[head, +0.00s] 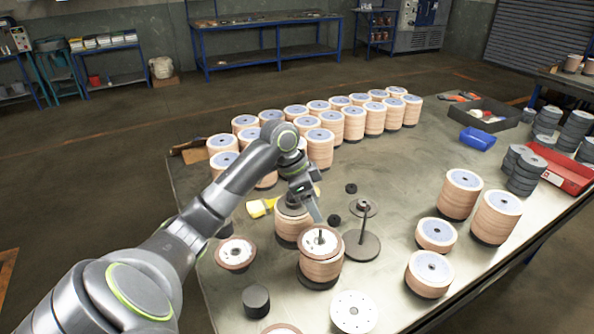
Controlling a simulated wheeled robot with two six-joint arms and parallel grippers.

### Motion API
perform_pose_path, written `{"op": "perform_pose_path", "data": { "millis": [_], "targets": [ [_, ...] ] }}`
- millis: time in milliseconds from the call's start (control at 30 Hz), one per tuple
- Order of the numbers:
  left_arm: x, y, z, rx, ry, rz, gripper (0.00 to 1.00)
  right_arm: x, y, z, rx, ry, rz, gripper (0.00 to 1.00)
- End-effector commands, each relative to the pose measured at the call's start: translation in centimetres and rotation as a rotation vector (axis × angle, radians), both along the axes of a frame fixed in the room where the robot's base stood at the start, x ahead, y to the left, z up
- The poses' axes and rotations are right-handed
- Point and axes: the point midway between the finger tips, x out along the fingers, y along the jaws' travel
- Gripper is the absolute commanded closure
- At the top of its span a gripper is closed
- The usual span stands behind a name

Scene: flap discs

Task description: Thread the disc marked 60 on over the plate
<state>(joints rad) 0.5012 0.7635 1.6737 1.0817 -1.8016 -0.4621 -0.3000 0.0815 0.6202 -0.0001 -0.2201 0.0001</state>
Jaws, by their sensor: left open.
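My left gripper (308,203) is open, pointing down just above and behind a stack of tan flap discs on a dark post. That front stack (321,268) has a top disc (320,241) with a pale centre and the post tip showing through it. Another stack (288,230) stands behind it, partly hidden by the gripper. A dark round plate (362,247) with an upright rod stands to the right; no tan disc shows on it. A single disc (236,252) lies at the left and a white-faced disc (354,312) at the front. I cannot read the 60 marking. My right gripper is not in view.
Rows of tan disc stacks (320,150) fill the back of the table. More stacks (461,195) stand at the right. Bare tabletop lies right of the plate.

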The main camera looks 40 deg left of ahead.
Motion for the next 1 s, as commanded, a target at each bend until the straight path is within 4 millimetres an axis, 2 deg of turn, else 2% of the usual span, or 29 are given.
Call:
{"op": "perform_pose_path", "data": {
  "millis": [300, 500, 700, 1000],
  "targets": [
    [-1.7, 2.4, 6.9, 0.006, -0.006, 0.001, 0.33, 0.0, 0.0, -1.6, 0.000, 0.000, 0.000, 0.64],
    [-2.8, 3.5, 10.7, 0.003, -0.004, 0.001, 0.33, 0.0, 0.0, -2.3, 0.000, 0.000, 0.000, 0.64],
    [-3.3, 4.0, 12.7, 0.000, -0.001, 0.000, 0.33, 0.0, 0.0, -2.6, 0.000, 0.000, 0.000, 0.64],
    [-3.4, 4.2, 13.1, -0.001, -0.001, 0.000, 0.33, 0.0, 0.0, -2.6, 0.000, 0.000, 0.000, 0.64]
  ]
}}
